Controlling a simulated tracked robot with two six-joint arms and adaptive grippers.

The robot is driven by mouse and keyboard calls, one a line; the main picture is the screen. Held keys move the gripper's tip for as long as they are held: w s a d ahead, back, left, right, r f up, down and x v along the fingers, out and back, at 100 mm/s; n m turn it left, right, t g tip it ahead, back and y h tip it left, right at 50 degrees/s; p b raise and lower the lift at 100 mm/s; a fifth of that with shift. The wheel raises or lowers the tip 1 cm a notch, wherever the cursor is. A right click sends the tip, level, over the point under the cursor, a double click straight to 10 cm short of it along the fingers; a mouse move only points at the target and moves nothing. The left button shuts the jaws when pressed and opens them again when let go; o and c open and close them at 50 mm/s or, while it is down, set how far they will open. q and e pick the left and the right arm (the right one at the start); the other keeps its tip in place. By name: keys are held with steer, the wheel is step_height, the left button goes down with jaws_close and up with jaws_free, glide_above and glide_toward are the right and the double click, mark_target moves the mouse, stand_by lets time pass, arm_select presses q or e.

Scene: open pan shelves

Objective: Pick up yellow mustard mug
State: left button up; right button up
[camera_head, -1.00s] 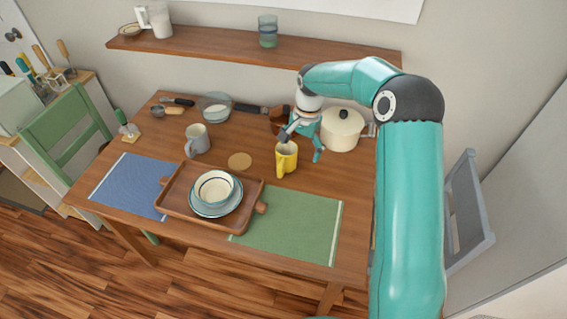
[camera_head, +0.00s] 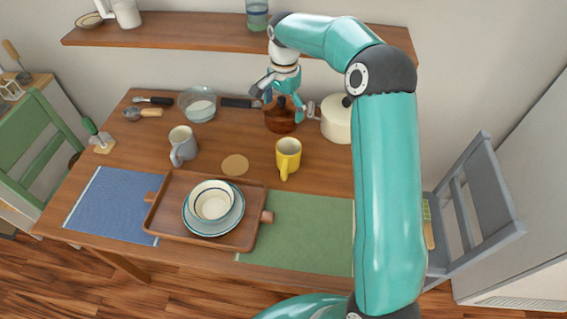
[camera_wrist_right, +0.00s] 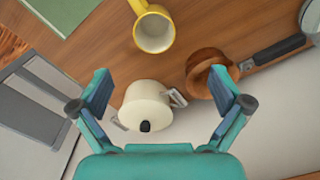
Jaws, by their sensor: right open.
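The yellow mustard mug (camera_head: 288,158) stands upright on the wooden table, behind the green mat, with its handle toward the front. It also shows at the top of the right wrist view (camera_wrist_right: 154,32), where I look into its empty inside. My right gripper (camera_head: 283,108) is open and empty. It is behind the mug and apart from it, over the brown round vessel. In the right wrist view, its two fingers (camera_wrist_right: 158,90) are spread wide, with the mug beyond their tips. My left gripper is not in view.
A cream pot (camera_head: 336,120) and a brown vessel (camera_head: 281,120) stand behind the mug. A grey mug (camera_head: 183,146), a coaster (camera_head: 235,165) and a tray (camera_head: 163,222) with stacked dishes are to the left. The green mat (camera_head: 305,235) is bare. A shelf (camera_head: 190,30) hangs behind.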

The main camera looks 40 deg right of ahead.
mark_target(287, 156)
steer(key=f, duration=0.5)
steer(key=f+b, duration=0.1)
steer(key=f, duration=0.4)
steer(key=f+b, duration=0.1)
steer(key=f, duration=0.5)
steer(key=shift+s+d, duration=0.15)
steer(key=shift+d, duration=0.25)
steer(key=f, duration=0.2)
steer(key=f+p, duration=0.1)
steer(key=f, duration=0.1)
steer(key=shift+s, duration=0.3)
steer(key=shift+w+f, duration=0.1)
steer(key=shift+f, duration=0.6)
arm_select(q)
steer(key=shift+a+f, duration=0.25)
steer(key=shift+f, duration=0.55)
arm_select(e)
steer(key=shift+a, duration=0.15)
steer(key=c, duration=1.2)
